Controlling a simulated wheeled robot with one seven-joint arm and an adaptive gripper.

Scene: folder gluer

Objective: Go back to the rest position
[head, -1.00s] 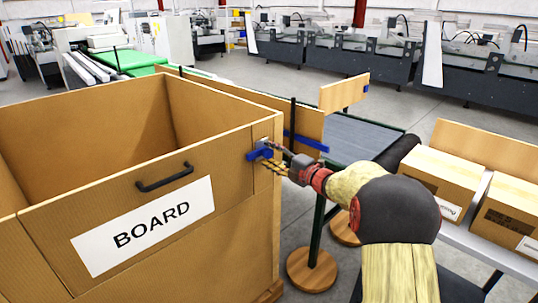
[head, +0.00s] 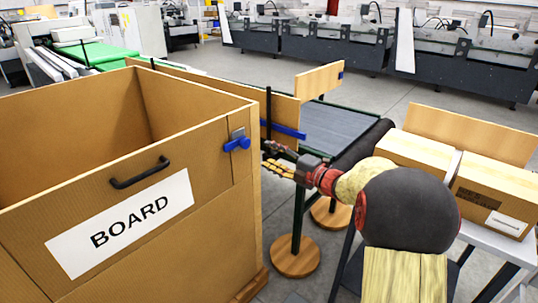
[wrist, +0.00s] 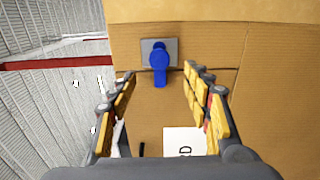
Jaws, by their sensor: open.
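My gripper (head: 279,161) is open and empty, in the air just right of the large brown bin's right front edge in the head view. The bin (head: 215,213) carries a white BOARD label and a black handle (head: 140,172). A blue latch (head: 237,143) on a grey plate sits near its top right corner, apart from my fingers. In the wrist view the blue latch (wrist: 159,62) shows beyond and between my open fingers (wrist: 160,98), with the bin's face behind it. Part of the label is hidden by the gripper's body.
A dark conveyor (head: 340,130) with wooden guide boards and round wooden feet (head: 295,257) stands behind my gripper. Boxes (head: 495,190) lie on a table at right. Grey machines line the back. Open floor lies between the conveyor and the machines.

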